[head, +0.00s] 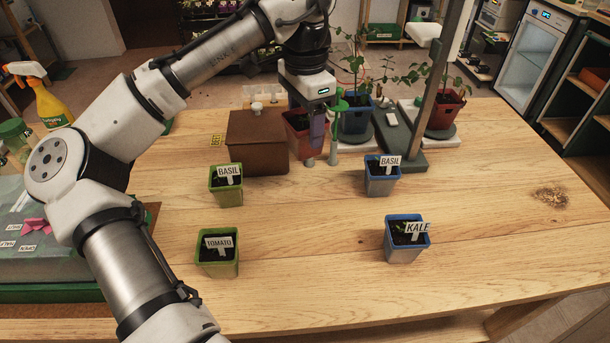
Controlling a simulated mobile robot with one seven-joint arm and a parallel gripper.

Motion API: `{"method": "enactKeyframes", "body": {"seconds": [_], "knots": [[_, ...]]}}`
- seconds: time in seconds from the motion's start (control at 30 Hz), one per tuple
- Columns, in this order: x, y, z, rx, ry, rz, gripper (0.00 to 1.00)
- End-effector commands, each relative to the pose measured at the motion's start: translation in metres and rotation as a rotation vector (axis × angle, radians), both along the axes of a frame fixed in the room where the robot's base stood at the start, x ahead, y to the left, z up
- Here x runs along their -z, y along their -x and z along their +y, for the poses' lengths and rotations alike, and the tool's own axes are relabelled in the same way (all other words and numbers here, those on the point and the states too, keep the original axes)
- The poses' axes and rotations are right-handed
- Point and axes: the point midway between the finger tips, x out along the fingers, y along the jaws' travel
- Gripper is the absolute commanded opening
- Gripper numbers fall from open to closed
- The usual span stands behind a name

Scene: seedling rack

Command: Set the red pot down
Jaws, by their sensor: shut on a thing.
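A red pot (298,142) is at my gripper (321,158), just right of a brown box, near the back of the table. My gripper points down and is shut on this pot; its fingers cover part of the pot. I cannot tell whether the pot's base touches the table. Another red pot (444,115), with a leafy plant, stands on a dark round base at the back right, apart from my gripper.
The brown box (258,145) stands close left of the held pot. A blue pot (356,117) and a grey post (437,75) stand behind and right. Small basil (226,193), tomato (217,263), basil (382,184) and kale (403,250) pots stand in front.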

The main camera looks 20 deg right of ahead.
Motion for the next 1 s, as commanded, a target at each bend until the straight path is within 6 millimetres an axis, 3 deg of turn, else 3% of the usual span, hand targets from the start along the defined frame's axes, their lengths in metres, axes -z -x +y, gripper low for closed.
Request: {"method": "enactKeyframes", "body": {"seconds": [0.1, 0.3, 0.47, 0.73, 1.0], "knots": [[0.032, 0.000, 0.001, 0.000, -0.002, 0.000, 0.34], [0.070, 0.001, 0.001, 0.001, -0.001, -0.001, 0.34], [0.083, 0.000, 0.000, 0.001, 0.000, 0.000, 0.34], [0.120, 0.001, 0.000, 0.002, -0.001, 0.000, 0.34], [0.123, 0.000, 0.000, 0.002, 0.000, -0.001, 0.34]]}}
